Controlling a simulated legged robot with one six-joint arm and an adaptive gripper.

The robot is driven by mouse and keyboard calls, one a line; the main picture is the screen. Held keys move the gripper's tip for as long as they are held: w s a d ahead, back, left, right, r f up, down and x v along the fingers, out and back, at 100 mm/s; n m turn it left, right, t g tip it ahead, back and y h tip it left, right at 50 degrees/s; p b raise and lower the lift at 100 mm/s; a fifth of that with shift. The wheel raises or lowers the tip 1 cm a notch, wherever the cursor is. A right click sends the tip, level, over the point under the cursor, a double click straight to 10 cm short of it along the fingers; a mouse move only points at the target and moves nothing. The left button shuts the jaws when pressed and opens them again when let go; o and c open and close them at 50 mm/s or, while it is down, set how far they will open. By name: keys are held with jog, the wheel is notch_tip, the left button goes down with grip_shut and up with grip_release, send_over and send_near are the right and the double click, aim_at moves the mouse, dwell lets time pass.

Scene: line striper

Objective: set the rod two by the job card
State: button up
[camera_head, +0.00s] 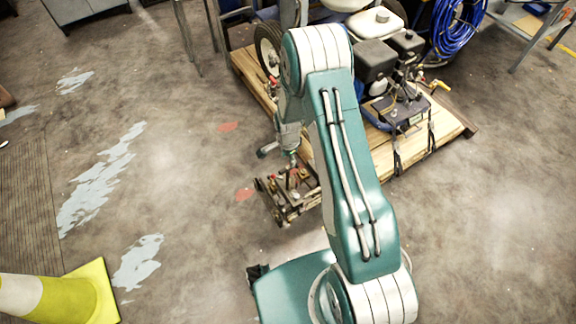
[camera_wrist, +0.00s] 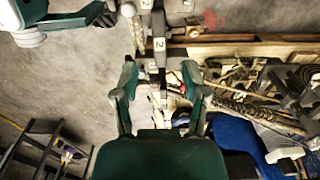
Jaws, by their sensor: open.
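The line striper (camera_head: 375,60) stands on a wooden pallet, partly hidden behind my arm. A low frame with rods and red parts (camera_head: 288,196) sits at the pallet's near left corner. In the wrist view, a tag marked 2 (camera_wrist: 159,44) sits on a narrow upright rod (camera_wrist: 155,68). My gripper (camera_wrist: 160,75) is open, with its fingers on either side of the rod's lower end. I cannot tell whether either finger touches it. In the head view my gripper is small and hard to make out above the frame. I cannot make out a job card.
The wooden pallet (camera_head: 450,133) fills the middle right. A coiled blue hose (camera_head: 457,28) hangs at the top right. The concrete floor left of the striper is mostly clear, with worn pale paint.

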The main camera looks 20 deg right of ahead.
aim_at(288, 167)
notch_tip(288, 167, down, 5)
jog(key=shift+f, duration=0.2)
grip_shut()
